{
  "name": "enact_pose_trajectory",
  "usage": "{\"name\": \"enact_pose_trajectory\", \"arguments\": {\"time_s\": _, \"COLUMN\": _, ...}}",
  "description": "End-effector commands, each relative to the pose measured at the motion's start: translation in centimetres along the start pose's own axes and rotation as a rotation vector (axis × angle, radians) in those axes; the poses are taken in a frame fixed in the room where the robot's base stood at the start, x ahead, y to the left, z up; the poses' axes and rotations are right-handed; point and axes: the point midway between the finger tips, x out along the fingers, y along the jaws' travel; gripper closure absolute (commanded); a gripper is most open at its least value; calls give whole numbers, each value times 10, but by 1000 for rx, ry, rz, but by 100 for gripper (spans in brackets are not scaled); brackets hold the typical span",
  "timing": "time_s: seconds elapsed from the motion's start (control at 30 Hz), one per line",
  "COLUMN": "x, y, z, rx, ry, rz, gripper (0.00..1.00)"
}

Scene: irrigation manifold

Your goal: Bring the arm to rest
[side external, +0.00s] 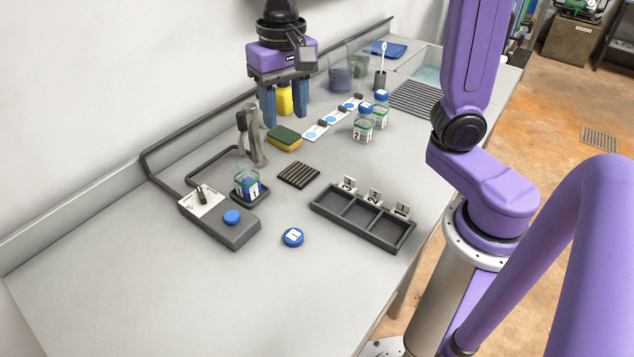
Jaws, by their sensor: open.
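My gripper (284,120) hangs over the back of the counter in the side external view, fingers pointing down. Its two blue fingers are apart, and no held object shows between them. A yellow object (285,98) shows in the gap and appears to stand behind the fingers. The gripper is above and behind the green and yellow sponge (285,138) in the picture. Whether the fingertips touch anything cannot be told exactly, but they look clear of the counter.
An open jar labelled 1 (245,185) stands by a tap (254,140) and a grey box (222,228) with a blue button. A blue lid (293,237) lies nearby. The three-compartment tray (380,238) looks empty. Two lidded jars (363,128) stand farther back. The front-left counter is clear.

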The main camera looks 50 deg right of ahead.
Motion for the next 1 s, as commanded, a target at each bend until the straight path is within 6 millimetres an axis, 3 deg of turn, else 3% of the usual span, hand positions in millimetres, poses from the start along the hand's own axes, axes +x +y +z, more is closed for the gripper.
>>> {"name": "enact_pose_trajectory", "arguments": {"time_s": 0.3, "x": 35, "y": 51, "z": 79, "rx": -658, "ry": -1, "rz": -6, "gripper": 51}}
{"name": "enact_pose_trajectory", "arguments": {"time_s": 0.6, "x": 68, "y": 108, "z": 138, "rx": -1218, "ry": 2, "rz": -13, "gripper": 51}}
{"name": "enact_pose_trajectory", "arguments": {"time_s": 0.8, "x": 78, "y": 128, "z": 154, "rx": -1401, "ry": 4, "rz": -16, "gripper": 51}}
{"name": "enact_pose_trajectory", "arguments": {"time_s": 1.0, "x": 80, "y": 130, "z": 156, "rx": -1428, "ry": 5, "rz": -17, "gripper": 51}}
